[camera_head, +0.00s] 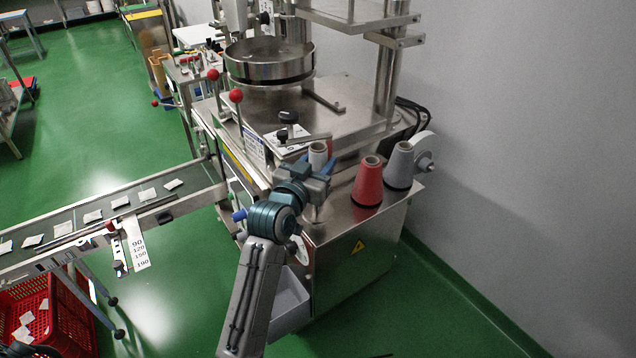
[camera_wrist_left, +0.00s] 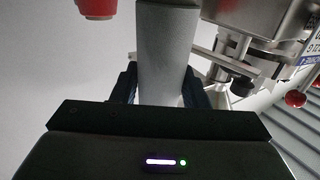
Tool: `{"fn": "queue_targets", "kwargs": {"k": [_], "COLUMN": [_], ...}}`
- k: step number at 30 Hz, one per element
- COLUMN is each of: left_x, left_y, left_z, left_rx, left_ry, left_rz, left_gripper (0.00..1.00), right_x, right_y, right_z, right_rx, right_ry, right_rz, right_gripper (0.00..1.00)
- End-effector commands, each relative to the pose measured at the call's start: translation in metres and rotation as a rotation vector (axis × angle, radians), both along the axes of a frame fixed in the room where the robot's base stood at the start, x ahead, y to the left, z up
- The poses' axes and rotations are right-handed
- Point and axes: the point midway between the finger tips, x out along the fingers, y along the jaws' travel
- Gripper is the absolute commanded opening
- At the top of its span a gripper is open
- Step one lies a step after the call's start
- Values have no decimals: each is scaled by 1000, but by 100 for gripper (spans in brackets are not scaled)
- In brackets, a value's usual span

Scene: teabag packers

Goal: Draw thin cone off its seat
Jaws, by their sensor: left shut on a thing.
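The thin pale grey cone (camera_head: 317,156) stands upright at the front left of the machine's cone shelf. My left gripper (camera_head: 318,176) is shut around it, and the fingers hide its lower part. In the left wrist view the cone (camera_wrist_left: 165,45) rises between my two fingers (camera_wrist_left: 162,88). Its seat is hidden behind the gripper, so I cannot tell whether the cone still touches it. My right gripper is not in view.
A red cone (camera_head: 367,182) and a wider grey cone (camera_head: 399,166) stand to the right on the steel shelf (camera_head: 340,222). A red-knobbed lever (camera_head: 237,97) and a round steel bowl (camera_head: 270,62) are behind. A conveyor (camera_head: 75,216) with several teabags runs left.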

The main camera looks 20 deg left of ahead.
Motion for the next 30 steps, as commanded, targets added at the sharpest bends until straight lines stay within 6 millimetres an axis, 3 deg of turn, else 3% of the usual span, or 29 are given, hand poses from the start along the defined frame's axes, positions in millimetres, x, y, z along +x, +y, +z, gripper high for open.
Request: {"fn": "queue_targets", "kwargs": {"k": [6, 12, 30], "left_x": [0, 0, 0], "left_y": [0, 0, 0], "left_z": [28, 40, 42], "left_rx": [0, 0, 1], "left_ry": [-1, 1, 1], "left_rz": [0, 0, 0], "left_gripper": [18, 18, 18], "right_x": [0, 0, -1], "right_y": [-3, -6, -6], "right_z": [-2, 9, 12], "right_rx": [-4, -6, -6], "right_ry": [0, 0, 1], "right_rz": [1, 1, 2], "right_gripper": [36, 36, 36]}}
